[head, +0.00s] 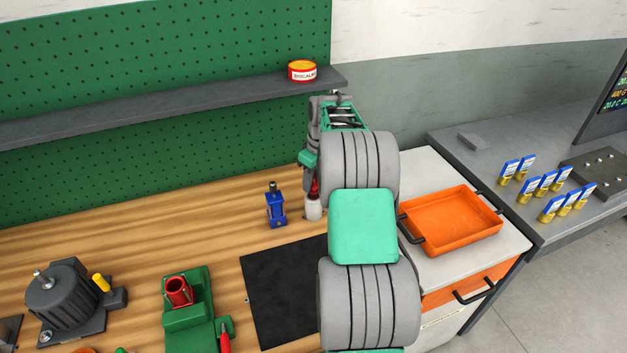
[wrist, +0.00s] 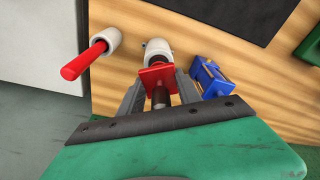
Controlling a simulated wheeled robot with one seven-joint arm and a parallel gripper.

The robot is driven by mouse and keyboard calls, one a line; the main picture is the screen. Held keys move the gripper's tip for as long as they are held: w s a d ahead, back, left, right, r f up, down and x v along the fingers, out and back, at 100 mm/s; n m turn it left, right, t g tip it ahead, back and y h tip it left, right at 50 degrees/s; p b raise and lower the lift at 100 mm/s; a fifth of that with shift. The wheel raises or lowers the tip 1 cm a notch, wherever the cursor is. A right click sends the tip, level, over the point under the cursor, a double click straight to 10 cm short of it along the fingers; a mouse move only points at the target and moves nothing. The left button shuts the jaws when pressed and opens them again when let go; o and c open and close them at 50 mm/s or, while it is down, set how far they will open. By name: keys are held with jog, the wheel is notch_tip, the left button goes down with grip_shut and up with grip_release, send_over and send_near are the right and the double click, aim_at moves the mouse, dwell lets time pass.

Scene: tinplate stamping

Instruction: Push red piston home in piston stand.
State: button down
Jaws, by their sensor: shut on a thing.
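My gripper (wrist: 157,88) points down at the bench's back and is shut on a red part with a square plate and dark shaft, which I take as the red piston (wrist: 155,76). In the head view the piston (head: 314,186) is a red sliver beside my arm. A whitish round holder (wrist: 158,50), apparently the piston stand, is at the piston's far end; it also shows below it in the head view (head: 313,208). The piston seems lined up with it; how deep it sits is hidden. My arm covers most of the gripper in the head view.
A second whitish holder (wrist: 107,39) with a red rod (wrist: 84,63) stands close by. A blue part (head: 276,208) stands on the other side. A black mat (head: 285,290), green fixture (head: 190,323) and orange tray (head: 452,220) lie around. A shelf (head: 180,108) runs behind.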

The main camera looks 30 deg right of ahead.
aim_at(317, 183)
jog(key=shift+r+p, duration=0.35)
jog(key=shift+r, duration=0.5)
jog(key=shift+f+b, duration=0.8)
jog(key=shift+f, duration=0.15)
dwell(0.8)
jog(key=c, duration=0.7)
grip_release()
jog(key=shift+c, duration=0.2)
jog(key=r, duration=0.5)
jog(key=s+r+b, duration=0.1)
jog(key=r, duration=0.1)
jog(key=shift+s+d+r, duration=0.1)
jog(key=shift+d+r, duration=0.05)
jog(key=shift+r, duration=0.25)
